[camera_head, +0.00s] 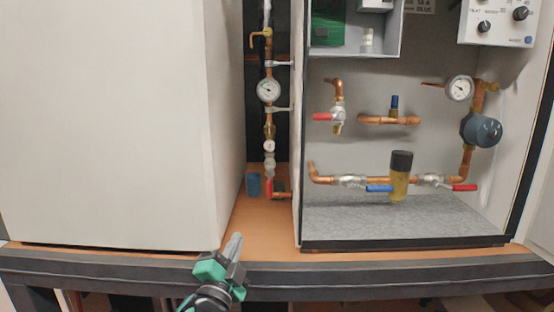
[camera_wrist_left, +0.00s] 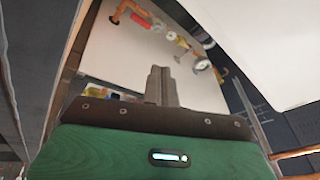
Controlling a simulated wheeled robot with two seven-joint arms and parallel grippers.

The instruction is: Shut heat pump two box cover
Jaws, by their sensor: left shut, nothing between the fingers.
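An open heat pump box (camera_head: 400,220) stands at the right, its front uncovered, showing copper pipes, gauges and valves. A white closed box (camera_head: 115,120) stands at the left. I cannot tell from any label which one is number two, and no separate cover can be made out for sure. My left gripper (camera_head: 235,245) is shut and empty at the front edge of the bench, in front of the gap between the boxes. Its closed fingers also show in the left wrist view (camera_wrist_left: 161,84), with box interior and pipes beyond. My right gripper is not in view.
The wooden bench (camera_head: 255,215) has a dark front edge (camera_head: 400,272). A vertical pipe with a gauge (camera_head: 268,90) and a small blue object (camera_head: 253,185) stand in the gap. A control panel (camera_head: 500,25) is at top right. A large white panel (camera_wrist_left: 265,50) is close in the left wrist view.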

